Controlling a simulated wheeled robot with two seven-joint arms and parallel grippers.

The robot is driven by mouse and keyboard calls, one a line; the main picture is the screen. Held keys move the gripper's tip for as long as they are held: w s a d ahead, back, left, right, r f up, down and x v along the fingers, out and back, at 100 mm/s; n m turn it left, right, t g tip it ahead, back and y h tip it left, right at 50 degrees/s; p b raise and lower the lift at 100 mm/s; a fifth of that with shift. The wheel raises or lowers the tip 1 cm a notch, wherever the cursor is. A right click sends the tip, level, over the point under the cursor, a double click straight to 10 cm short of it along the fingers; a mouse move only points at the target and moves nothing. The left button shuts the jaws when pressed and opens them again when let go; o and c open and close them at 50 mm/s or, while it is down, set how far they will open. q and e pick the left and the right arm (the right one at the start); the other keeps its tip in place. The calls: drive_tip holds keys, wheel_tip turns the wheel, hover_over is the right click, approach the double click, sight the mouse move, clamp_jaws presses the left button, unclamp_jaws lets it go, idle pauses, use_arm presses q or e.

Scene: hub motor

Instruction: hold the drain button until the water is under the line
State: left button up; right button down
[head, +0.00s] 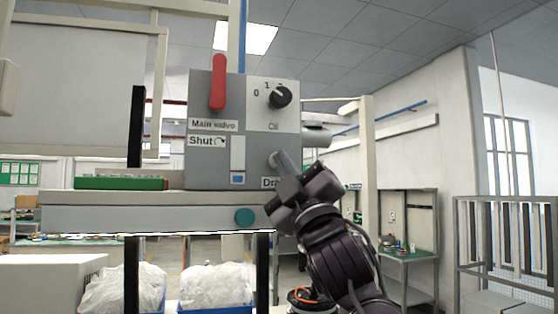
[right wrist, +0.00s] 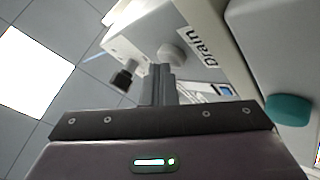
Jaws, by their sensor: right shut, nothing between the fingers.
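The grey valve box (head: 208,165) stands in the middle of the head view, with a "Drain" label partly hidden by my right gripper. The drain button (right wrist: 173,54) is a pale round knob beside that label in the right wrist view. My right gripper (right wrist: 163,70) is shut and empty, its fingertips at the button; whether they press it I cannot tell. In the head view the gripper (head: 286,164) covers the box's lower right corner. The water window (head: 238,152) is pale above, with blue water (head: 237,178) low in it. I cannot make out the line. My left gripper is out of view.
A red lever (head: 218,82) marked "Main valve" and a black dial (head: 280,96) are on the box. A teal button (head: 244,217) is on the grey ledge (head: 140,217) below. Bins with clear plastic bags (head: 215,284) stand underneath.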

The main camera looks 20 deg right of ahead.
drive_tip(key=shift+s, duration=0.1)
drive_tip(key=shift+s+b, duration=0.35)
drive_tip(key=shift+s, duration=0.4)
drive_tip(key=shift+s, duration=0.1)
drive_tip(key=shift+s+d+b, duration=0.15)
drive_tip(key=shift+s+b, duration=0.4)
drive_tip(key=shift+s, duration=1.85)
drive_tip(key=shift+f, duration=0.1)
